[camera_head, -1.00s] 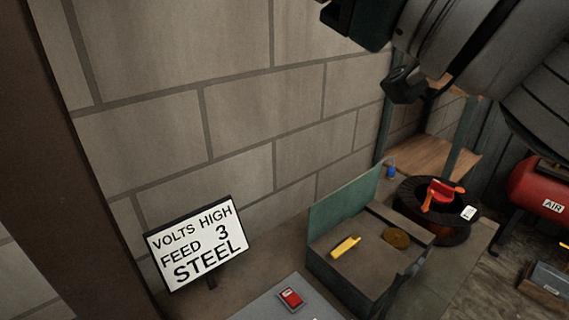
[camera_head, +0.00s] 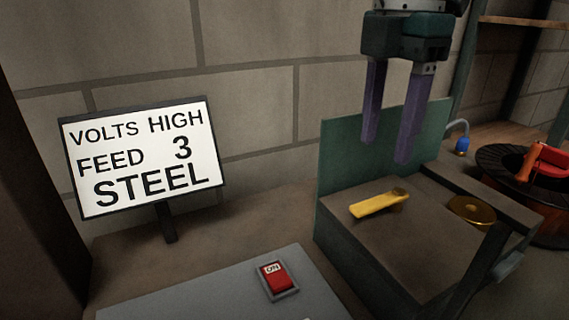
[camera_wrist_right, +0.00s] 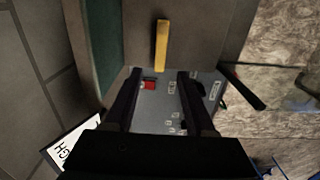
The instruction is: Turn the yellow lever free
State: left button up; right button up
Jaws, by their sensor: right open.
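The yellow lever (camera_head: 379,204) lies on the brown top of a green-sided box (camera_head: 370,255), its raised end to the right. It also shows in the right wrist view (camera_wrist_right: 162,45), beyond the fingertips and roughly between their lines. My right gripper (camera_head: 388,152) hangs above the box, fingers pointing down, open and empty. Its fingertips are above the lever and apart from it. Both fingers also show in the right wrist view (camera_wrist_right: 159,72). My left gripper is in neither view.
A brass disc (camera_head: 472,210) is on the box, right of the lever. A green upright panel (camera_head: 345,155) stands along the box's back. A grey panel with a red ON switch (camera_head: 275,277) is in front. A sign (camera_head: 142,155) reads VOLTS HIGH, FEED 3, STEEL. A dark reel (camera_head: 503,168) stands at right.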

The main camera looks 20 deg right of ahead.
aim_at(372, 203)
notch_tip(372, 203, down, 8)
jog(key=shift+a+f+b, duration=0.1)
jog(key=shift+b, duration=0.2)
jog(key=shift+c, duration=0.3)
grip_shut()
dwell(1.0)
